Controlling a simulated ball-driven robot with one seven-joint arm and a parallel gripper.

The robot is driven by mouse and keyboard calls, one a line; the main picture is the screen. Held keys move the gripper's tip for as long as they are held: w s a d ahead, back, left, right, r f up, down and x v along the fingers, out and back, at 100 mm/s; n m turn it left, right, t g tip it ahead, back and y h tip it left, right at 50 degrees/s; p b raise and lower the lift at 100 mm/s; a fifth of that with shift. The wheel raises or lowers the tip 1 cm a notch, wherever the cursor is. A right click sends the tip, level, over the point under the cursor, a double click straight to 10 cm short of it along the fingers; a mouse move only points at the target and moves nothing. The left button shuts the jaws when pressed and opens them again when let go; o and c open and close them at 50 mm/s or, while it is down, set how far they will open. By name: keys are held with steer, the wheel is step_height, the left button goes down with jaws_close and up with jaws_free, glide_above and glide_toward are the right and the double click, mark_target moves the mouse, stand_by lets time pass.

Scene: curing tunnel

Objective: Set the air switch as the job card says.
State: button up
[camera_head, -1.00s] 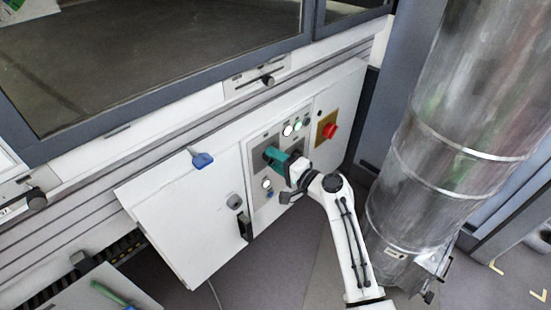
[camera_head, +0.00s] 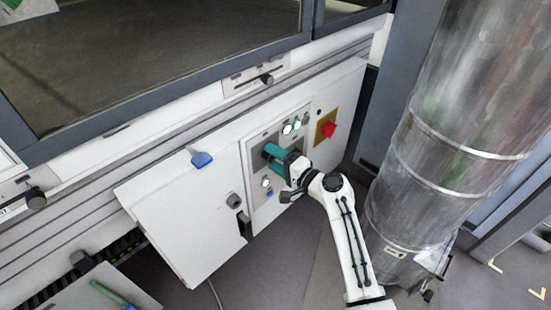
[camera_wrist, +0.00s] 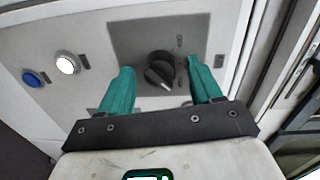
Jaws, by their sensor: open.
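A black rotary switch (camera_wrist: 160,72) with a white pointer mark sits on a grey plate (camera_wrist: 128,32) in the wrist view. Its pointer is toward the lower right of that picture. The small markings beside it are too blurred to read. My gripper (camera_wrist: 160,68) has teal fingers, apart, one on each side of the knob, with visible gaps. In the head view my gripper (camera_head: 274,155) is at the control panel (camera_head: 258,212) and hides the knob. No readable job card shows.
A lit white button (camera_wrist: 67,63) and a blue button (camera_wrist: 35,78) are beside the plate. A red switch (camera_head: 329,130) on a yellow plate is to the right. A white cabinet door (camera_head: 185,215) stands to the left. A large metal duct (camera_head: 450,130) rises at right.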

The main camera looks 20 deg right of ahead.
steer(key=p+v, duration=0.1)
steer(key=v, duration=0.9)
steer(key=shift+s+d, duration=0.2)
steer(key=shift+s, duration=0.05)
steer(key=s+f+n+g+h, duration=0.1)
steer(key=s+f+n+g, duration=0.25)
steer(key=s, duration=0.45)
steer(key=s+d+f+n+g+h, duration=0.1)
steer(key=s+f+n+g+h, duration=0.15)
steer(key=s+f, duration=0.4)
steer(key=s+f+n+g+h, duration=0.1)
steer(key=s+f+n+g, duration=0.2)
steer(key=s, duration=0.6)
steer(key=s+d+r+n+g+h, duration=0.1)
steer(key=s+d+g+h, duration=0.15)
steer(key=s, duration=0.45)
steer(key=s+d+r+g+h, duration=0.2)
steer(key=s+d+g, duration=0.1)
steer(key=s, duration=0.4)
step_height(320, 180, up, 15)
steer(key=p, duration=1.5)
